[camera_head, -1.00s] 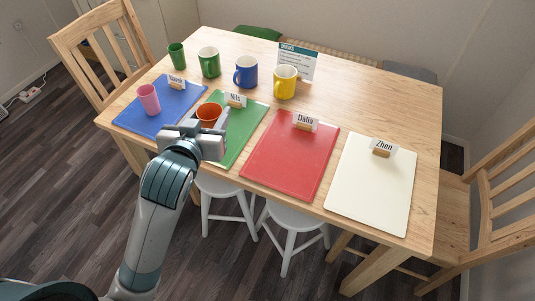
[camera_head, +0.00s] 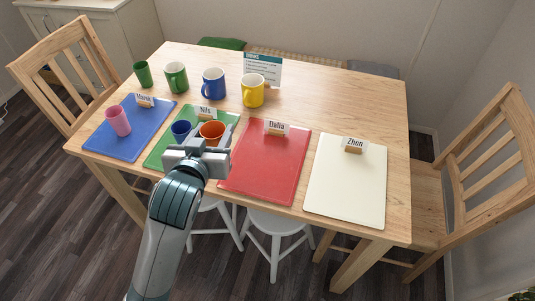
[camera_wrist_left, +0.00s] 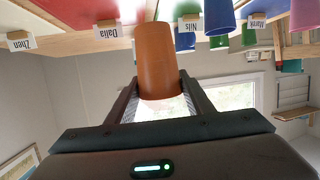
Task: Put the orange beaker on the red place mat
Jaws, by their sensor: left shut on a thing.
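The orange beaker (camera_head: 212,131) is held upright between the fingers of my left gripper (camera_head: 208,148), which is shut on it. In the head view it appears over the right part of the green mat, close to the left edge of the red place mat (camera_head: 262,178). It seems raised, but its height is hard to judge. In the left wrist view, which is upside down, the orange beaker (camera_wrist_left: 158,62) fills the space between the fingers of the left gripper (camera_wrist_left: 160,105). The red mat is bare except for the Dalia name card (camera_head: 276,128). My right gripper is not in view.
A blue beaker (camera_head: 181,129) stands on the green mat (camera_head: 160,153). A pink beaker (camera_head: 118,121) stands on the blue mat (camera_head: 104,143). A green beaker (camera_head: 143,74) and several mugs line the back. The white mat (camera_head: 345,190) lies right of the red one.

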